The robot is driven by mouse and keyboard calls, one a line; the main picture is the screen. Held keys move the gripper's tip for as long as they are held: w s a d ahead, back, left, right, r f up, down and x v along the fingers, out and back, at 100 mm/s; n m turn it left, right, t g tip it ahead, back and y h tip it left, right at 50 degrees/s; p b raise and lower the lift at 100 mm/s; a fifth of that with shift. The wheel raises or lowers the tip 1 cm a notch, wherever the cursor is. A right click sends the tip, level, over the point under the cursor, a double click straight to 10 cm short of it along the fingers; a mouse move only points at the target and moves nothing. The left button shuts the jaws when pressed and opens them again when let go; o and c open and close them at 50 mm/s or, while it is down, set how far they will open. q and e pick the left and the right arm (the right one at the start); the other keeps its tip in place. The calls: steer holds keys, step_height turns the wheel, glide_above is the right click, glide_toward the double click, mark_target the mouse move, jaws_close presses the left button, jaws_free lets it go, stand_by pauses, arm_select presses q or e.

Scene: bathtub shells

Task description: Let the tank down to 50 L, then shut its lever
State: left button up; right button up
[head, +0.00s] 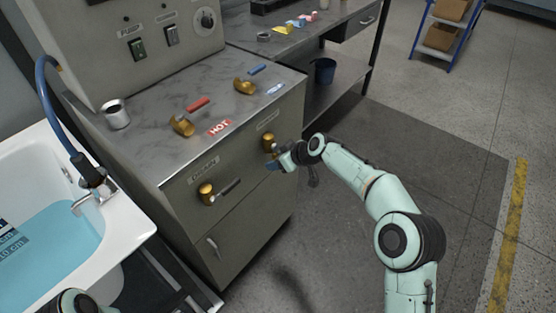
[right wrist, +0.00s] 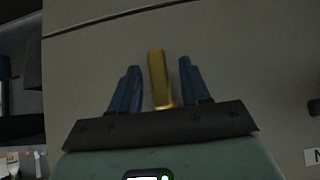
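Two brass fittings are on the cabinet's front. My right gripper (head: 279,162) is at the right lever (head: 268,141). In the right wrist view the open fingers (right wrist: 157,78) stand either side of a brass bar (right wrist: 158,80), with gaps on both sides. My left gripper is out of view.
The cabinet top (head: 155,145) carries a red-handled lever (head: 190,116) by a HOT label (head: 220,127), a blue-handled lever (head: 248,82) and a metal cup (head: 116,114). A blue hose (head: 47,105) runs to the tub. The floor right of the cabinet is clear.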

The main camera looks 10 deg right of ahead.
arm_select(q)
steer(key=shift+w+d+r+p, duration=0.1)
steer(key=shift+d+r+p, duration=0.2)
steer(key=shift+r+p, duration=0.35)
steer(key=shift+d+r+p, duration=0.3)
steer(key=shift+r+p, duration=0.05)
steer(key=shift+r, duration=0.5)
arm_select(e)
steer(key=v, duration=1.3)
steer(key=shift+s+d, duration=0.1)
